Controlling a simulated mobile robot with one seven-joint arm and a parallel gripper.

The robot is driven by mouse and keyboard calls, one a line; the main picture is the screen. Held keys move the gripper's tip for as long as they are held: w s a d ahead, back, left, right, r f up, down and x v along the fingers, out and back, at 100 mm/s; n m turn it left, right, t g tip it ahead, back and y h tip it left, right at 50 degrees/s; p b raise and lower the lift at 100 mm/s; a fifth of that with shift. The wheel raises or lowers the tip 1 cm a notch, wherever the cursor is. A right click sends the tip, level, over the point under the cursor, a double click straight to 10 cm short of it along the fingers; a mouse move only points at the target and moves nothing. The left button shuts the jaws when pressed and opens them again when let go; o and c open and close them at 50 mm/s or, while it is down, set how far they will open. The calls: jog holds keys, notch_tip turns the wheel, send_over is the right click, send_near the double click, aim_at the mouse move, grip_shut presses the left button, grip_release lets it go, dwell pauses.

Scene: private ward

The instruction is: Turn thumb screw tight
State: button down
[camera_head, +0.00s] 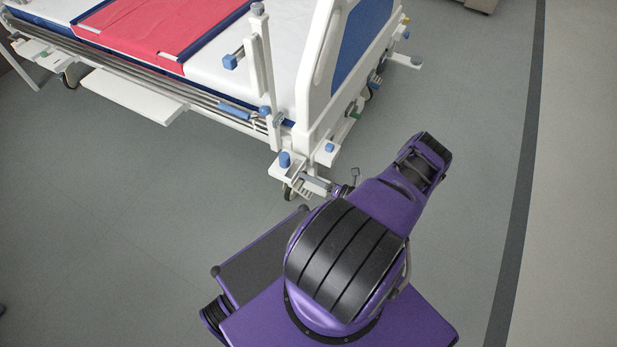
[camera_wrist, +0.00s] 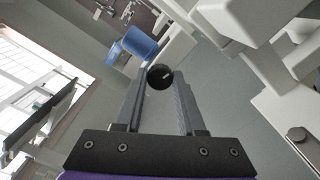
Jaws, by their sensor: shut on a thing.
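The thumb screw appears in the wrist view as a round black knob (camera_wrist: 158,77) with a small light mark on its face. My gripper (camera_wrist: 162,84) has one finger on each side of the knob near the fingertips and is shut on it. The shaft and the seat behind the knob are hidden. In the head view my arm reaches to the near corner of the bed (camera_head: 309,128), where the knob cannot be made out.
A blue part (camera_wrist: 139,43) sits just beyond the left finger. White bed frame parts (camera_wrist: 240,20) crowd the upper right of the wrist view. A post with a blue knob (camera_head: 232,60) stands at the bed's side. The floor (camera_head: 470,150) to the right is clear.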

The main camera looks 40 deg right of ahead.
jog(key=shift+m, duration=1.9)
jog(key=c, duration=0.5)
grip_release()
jog(key=shift+s, duration=0.1)
jog(key=v, duration=1.7)
jog(key=shift+s+d, duration=0.15)
